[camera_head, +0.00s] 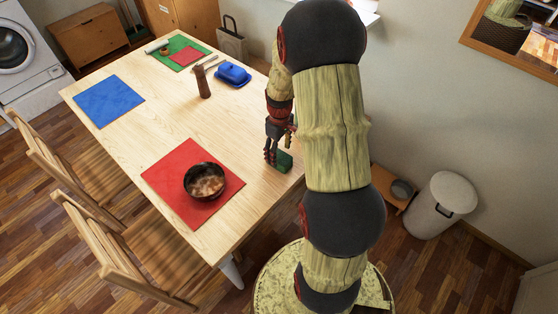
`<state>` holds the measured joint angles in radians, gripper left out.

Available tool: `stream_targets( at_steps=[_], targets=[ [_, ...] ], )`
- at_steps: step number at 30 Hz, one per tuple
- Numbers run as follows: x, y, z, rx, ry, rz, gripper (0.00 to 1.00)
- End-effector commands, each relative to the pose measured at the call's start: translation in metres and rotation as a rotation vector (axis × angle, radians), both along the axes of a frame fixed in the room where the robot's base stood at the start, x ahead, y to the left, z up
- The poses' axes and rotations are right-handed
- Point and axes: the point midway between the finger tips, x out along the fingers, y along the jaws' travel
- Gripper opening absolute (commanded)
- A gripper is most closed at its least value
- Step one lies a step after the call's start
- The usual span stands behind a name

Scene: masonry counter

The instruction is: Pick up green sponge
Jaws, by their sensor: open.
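The green sponge (284,162) lies on the wooden table (165,130) near its right edge. It is a small dark green block, partly hidden behind my arm and gripper. My gripper (272,158) points down at the sponge's left side, with its jaws open. Its fingers overlap the sponge's left end in this view. I cannot tell whether they touch it or stand around it.
A red mat (165,176) with a dark bowl (205,181) lies left of the gripper. A brown mill (202,82), a blue butter dish (233,74) and a blue mat (108,101) are farther back. Wooden chairs (130,262) line the left side. The table's middle is clear.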

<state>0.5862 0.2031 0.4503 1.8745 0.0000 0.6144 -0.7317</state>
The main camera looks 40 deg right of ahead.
Motion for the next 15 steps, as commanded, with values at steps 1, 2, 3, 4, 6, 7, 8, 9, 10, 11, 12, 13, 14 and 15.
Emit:
stream_targets(
  at_steps=[1, 2, 3, 4, 6, 7, 8, 9, 10, 11, 12, 13, 14, 15],
  targets=[
    [0.000, 0.000, -0.005, 0.000, 0.000, 0.000, 0.63],
    [0.000, 0.000, -0.006, 0.000, 0.000, 0.000, 0.63],
    [0.001, 0.000, -0.009, 0.000, 0.000, 0.000, 0.63],
    [0.001, 0.000, -0.012, 0.001, 0.001, 0.000, 0.63],
    [0.002, -0.001, -0.021, 0.001, 0.001, 0.000, 0.63],
    [0.003, -0.001, -0.025, 0.001, 0.001, 0.000, 0.63],
    [0.003, -0.001, -0.030, 0.000, 0.000, 0.000, 0.63],
    [0.004, -0.002, -0.037, 0.001, 0.001, -0.001, 0.63],
    [0.004, -0.001, -0.041, 0.002, 0.002, -0.001, 0.63],
    [0.004, -0.001, -0.045, 0.002, 0.002, -0.001, 0.63],
    [0.004, -0.001, -0.050, 0.001, 0.001, -0.001, 0.63],
    [0.004, -0.002, -0.052, 0.000, 0.000, -0.001, 0.63],
    [0.004, -0.002, -0.053, 0.000, 0.000, -0.001, 0.63],
    [0.005, -0.002, -0.054, -0.001, -0.001, -0.001, 0.63]
  ],
)
